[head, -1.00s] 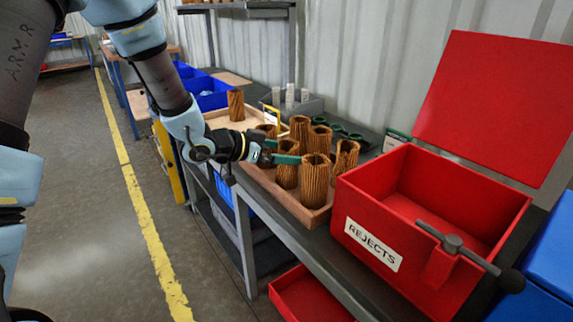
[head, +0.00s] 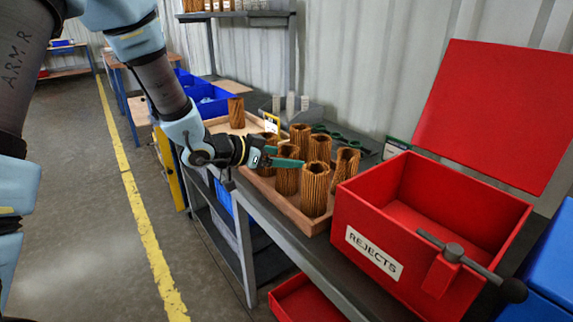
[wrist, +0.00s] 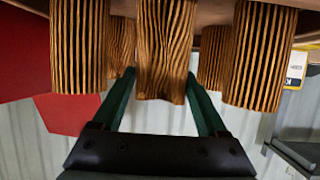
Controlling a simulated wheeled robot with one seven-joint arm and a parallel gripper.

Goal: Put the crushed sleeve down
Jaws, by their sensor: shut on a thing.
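My gripper (head: 285,156) reaches over the near side of the wooden tray (head: 270,195) with its green fingers level. It is shut on a brown ribbed sleeve (head: 287,182), gripped near the top and upright among the others. In the wrist view the held sleeve (wrist: 165,50) sits between the fingertips, its ribs wavy and its outline pinched. Other sleeves stand close on both sides, such as one at its left (wrist: 78,45) and one at its right (wrist: 258,55). I cannot tell whether the held sleeve's base touches the tray.
A red REJECTS box (head: 420,235) with its lid (head: 495,110) raised stands right of the tray, open and empty as far as I see. Blue bins (head: 210,100) lie beyond.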

